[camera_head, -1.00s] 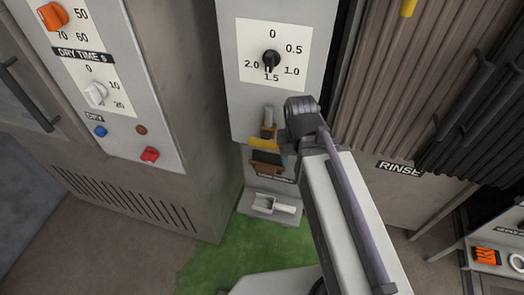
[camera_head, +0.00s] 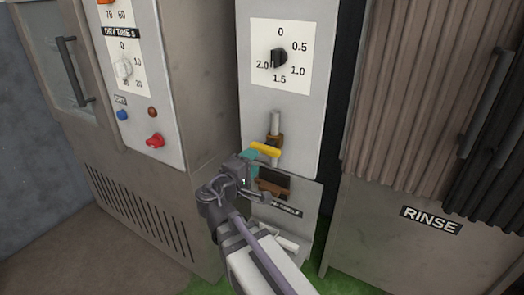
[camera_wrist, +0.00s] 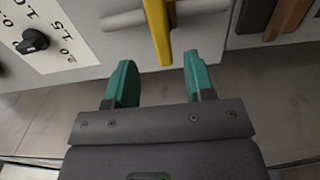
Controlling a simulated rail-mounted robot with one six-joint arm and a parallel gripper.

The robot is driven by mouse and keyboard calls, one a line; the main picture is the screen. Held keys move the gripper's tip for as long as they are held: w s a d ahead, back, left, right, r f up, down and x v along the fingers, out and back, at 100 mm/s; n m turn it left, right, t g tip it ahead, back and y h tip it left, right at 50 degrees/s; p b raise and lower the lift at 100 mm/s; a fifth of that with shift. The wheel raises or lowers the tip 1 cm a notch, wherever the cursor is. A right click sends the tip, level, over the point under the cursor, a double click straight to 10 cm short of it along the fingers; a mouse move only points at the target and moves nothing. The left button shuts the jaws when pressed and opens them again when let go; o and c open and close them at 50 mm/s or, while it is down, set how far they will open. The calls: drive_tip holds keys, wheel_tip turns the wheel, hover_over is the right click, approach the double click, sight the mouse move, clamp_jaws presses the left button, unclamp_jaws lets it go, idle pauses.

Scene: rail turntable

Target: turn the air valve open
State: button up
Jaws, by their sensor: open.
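The air valve has a yellow lever handle (camera_head: 265,149) on a brass body (camera_head: 274,140), set in a vertical grey pipe (camera_head: 275,122) on the front of the white panel. The handle lies crosswise to the pipe. My gripper (camera_head: 252,162) is just left of and below the handle in the head view, its teal fingers partly hidden by my wrist. In the wrist view, my gripper (camera_wrist: 160,62) is open, and the handle's end (camera_wrist: 160,35) reaches to the gap between the fingertips. Neither finger clearly touches it; the depth is hard to tell.
A black dial (camera_head: 279,58) sits above the valve. A brown block (camera_head: 273,182) projects just below it. The dryer cabinet (camera_head: 150,190) with its dial and buttons stands left. The rinse cabinet (camera_head: 405,225) with a pleated curtain stands right.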

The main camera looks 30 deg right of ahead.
sight(268, 147)
drive_tip(key=x, duration=1)
drive_tip(key=shift+s+a, duration=0.1)
drive_tip(key=c, duration=0.7)
